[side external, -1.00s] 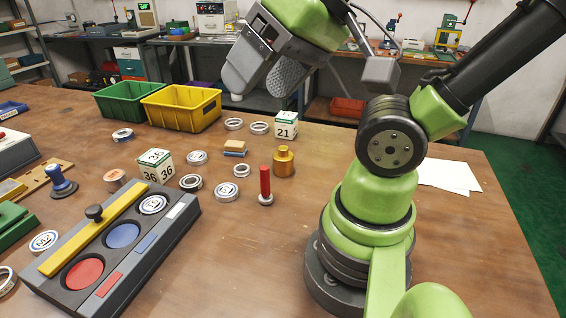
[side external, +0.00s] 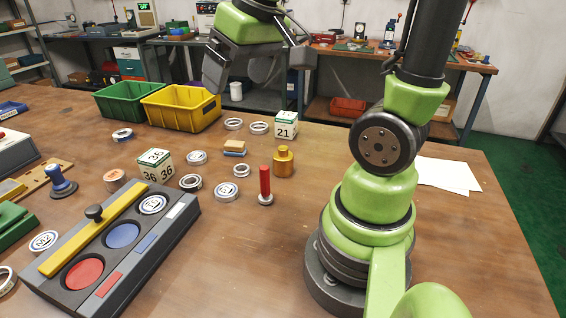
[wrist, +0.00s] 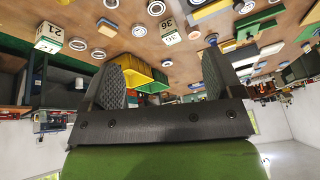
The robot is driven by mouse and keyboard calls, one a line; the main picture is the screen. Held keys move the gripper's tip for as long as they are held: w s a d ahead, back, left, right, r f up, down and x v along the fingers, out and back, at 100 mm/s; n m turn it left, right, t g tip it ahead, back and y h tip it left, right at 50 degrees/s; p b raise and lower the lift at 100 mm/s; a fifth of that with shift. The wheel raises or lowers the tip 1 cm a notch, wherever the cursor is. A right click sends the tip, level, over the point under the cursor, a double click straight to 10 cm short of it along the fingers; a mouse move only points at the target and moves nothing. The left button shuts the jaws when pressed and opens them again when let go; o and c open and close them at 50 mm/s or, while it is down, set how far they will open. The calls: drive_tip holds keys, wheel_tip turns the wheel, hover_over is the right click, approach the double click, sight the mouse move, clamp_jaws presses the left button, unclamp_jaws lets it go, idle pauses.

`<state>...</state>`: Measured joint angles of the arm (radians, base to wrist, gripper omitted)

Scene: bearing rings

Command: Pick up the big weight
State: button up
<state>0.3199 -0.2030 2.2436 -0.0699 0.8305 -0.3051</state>
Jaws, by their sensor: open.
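The big weight is a brass cylinder with a knob on top (side external: 284,163), standing upright on the wooden table in the side view. I cannot make it out clearly in the wrist view. My gripper (side external: 240,76) is open and empty, high above the back of the table, up and to the left of the weight in the side view. Its two dark fingers also show apart in the wrist view (wrist: 165,80), with nothing between them.
A red-handled plug (side external: 265,186) stands close in front of the weight. Yellow (side external: 182,108) and green bins (side external: 124,104) stand at the back left.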

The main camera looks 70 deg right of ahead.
drive_tip(key=w+d+f+g, duration=0.2)
drive_tip(key=d+f, duration=0.3)
drive_tip(key=d, duration=0.2)
drive_tip(key=n+g, duration=0.1)
drive_tip(key=g, duration=0.2)
approach(283, 158)
drive_tip(key=shift+d+f, duration=0.6)
drive_tip(key=shift+d, duration=0.15)
wheel_tip(283, 158, down, 4)
drive_tip(key=shift+f, duration=3)
drive_tip(key=c, duration=1.6)
clamp_jaws()
drive_tip(key=shift+w+r, duration=0.1)
drive_tip(key=shift+r, duration=0.05)
